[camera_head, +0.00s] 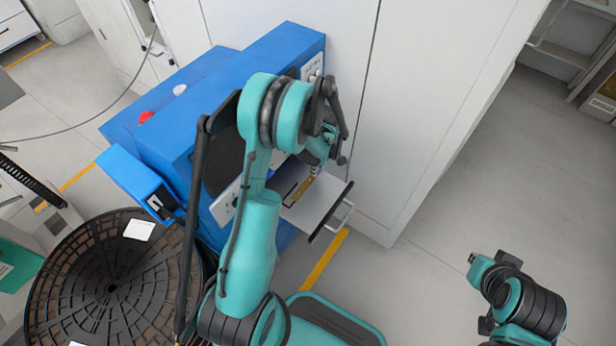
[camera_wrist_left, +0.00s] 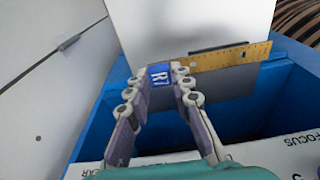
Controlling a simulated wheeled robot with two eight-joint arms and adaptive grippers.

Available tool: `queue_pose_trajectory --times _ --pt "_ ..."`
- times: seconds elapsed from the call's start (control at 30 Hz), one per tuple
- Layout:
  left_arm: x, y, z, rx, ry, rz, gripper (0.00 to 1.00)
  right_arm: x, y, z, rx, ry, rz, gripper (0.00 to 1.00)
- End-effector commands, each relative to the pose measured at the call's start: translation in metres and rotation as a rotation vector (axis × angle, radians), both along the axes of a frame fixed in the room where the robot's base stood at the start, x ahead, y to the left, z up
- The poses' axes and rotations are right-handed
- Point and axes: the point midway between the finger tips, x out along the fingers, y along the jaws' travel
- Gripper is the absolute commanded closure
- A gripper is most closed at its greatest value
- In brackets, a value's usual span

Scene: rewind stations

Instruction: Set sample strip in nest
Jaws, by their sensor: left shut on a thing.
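The sample strip is a flat yellow-gold piece with small holes (camera_wrist_left: 232,57) and a blue end tag (camera_wrist_left: 160,73) bearing white characters. It also shows in the head view (camera_head: 302,189), above a white pulled-out drawer plate (camera_head: 322,207). My left gripper (camera_wrist_left: 162,76) is shut on the strip's blue tag; the head view shows this gripper (camera_head: 316,169) over the plate, partly hidden by my arm. A dark slot, likely the nest (camera_wrist_left: 219,47), lies beside the strip on the plate (camera_wrist_left: 195,20). The strip looks apart from the slot; its height above the plate is unclear.
A blue machine (camera_head: 225,90) with a red button (camera_head: 145,117) stands behind my left arm. The drawer has a dark front edge and handle (camera_head: 340,215). A white cabinet (camera_head: 385,130) stands close on the right. A large brown reel (camera_head: 80,290) is at lower left.

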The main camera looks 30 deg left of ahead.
Motion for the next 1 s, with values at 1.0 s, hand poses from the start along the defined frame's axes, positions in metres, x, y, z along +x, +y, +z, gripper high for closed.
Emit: queue_pose_trajectory --times 1.0 --pt "0.002 0.034 -0.064 0.001 -0.001 -0.003 0.73 0.0 0.0 -0.037 0.0 0.0 0.0 1.0"
